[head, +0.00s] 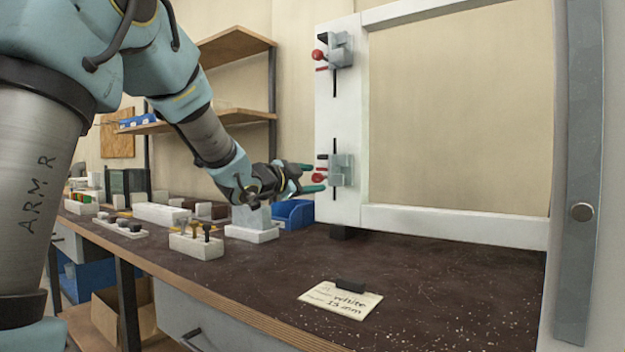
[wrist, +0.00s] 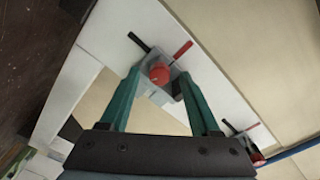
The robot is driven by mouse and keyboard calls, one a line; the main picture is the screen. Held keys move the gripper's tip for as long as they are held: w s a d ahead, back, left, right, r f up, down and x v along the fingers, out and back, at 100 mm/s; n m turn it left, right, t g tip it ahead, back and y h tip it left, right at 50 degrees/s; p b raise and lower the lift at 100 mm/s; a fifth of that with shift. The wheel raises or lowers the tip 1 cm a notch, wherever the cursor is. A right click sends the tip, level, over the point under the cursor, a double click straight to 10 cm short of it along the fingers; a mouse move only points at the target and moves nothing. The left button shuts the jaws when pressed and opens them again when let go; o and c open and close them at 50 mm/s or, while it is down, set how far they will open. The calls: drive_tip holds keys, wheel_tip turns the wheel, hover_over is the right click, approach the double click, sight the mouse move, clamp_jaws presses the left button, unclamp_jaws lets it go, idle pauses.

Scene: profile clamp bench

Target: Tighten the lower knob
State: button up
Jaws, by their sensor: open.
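The lower knob (head: 320,177) is red and sits on the lower grey clamp (head: 341,171) on the left upright of the white frame. My gripper (head: 311,178) is at the left of this clamp in the head view, with its green fingers pointing at it. In the wrist view the red knob (wrist: 159,73) shows between the two spread fingertips, with a visible gap on each side. The fingers are open and hold nothing. A black and a red handle stick out of the clamp near the knob. I cannot tell the exact depth between fingertips and knob.
A matching upper clamp (head: 340,50) with a red knob sits higher on the white frame (head: 345,120). A note card (head: 340,300) lies on the dark bench. Small white holders (head: 197,245) and a blue bin (head: 294,213) stand left of the frame. The bench front is mostly clear.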

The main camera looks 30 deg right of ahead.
drive_tip(key=v, duration=1)
drive_tip(key=shift+a, duration=0.2)
